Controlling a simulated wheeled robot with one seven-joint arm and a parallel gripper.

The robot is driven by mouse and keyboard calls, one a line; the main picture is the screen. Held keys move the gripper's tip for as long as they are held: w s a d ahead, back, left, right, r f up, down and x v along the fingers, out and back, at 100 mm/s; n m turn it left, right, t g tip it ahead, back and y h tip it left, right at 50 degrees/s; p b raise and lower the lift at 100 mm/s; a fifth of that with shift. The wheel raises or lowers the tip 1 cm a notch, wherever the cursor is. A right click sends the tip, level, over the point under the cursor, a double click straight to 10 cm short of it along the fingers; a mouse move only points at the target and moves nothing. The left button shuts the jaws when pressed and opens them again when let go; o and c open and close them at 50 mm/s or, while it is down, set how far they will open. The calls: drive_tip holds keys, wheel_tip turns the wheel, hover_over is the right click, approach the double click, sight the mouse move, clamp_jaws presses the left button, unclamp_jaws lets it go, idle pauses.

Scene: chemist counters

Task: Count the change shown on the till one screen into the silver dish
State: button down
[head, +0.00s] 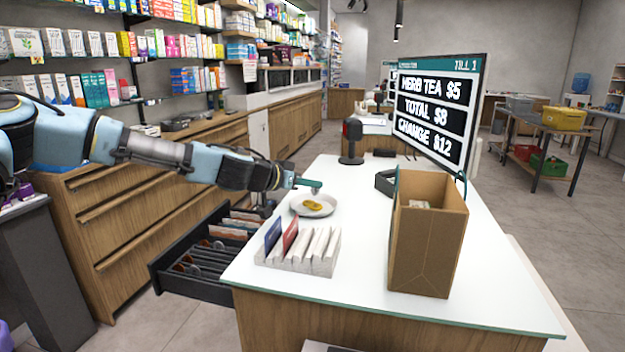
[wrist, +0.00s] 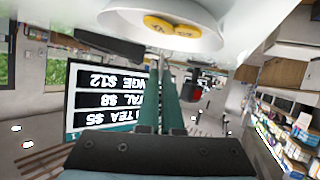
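The till one screen (head: 432,108) reads herb tea $5, total $8, change $12; it also shows upside down in the wrist view (wrist: 108,95). The silver dish (head: 328,208) stands on the white counter. Two gold coins (wrist: 158,24) lie in the dish (wrist: 130,40), close together. My gripper (head: 316,186) is just above the dish's far rim, with its teal fingers close together. I see nothing held between them, but cannot tell if they meet. The open till drawer (head: 165,280) holds notes in the back slots and coins in the front ones.
A white rack (head: 325,262) with blue and red cards stands nearer on the counter. A brown paper bag (head: 425,250) stands at the right, and a black device (head: 352,140) behind the dish. Bare counter lies between dish and bag.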

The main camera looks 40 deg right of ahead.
drive_tip(key=shift+f, duration=0.25)
drive_tip(key=c, duration=1)
unclamp_jaws()
drive_tip(key=shift+w+a+r, duration=0.1)
drive_tip(key=shift+a+r, duration=0.05)
drive_tip(key=shift+a, duration=0.35)
drive_tip(key=a+r+p, duration=0.1)
drive_tip(key=a+r, duration=0.8)
drive_tip(key=r, duration=0.1)
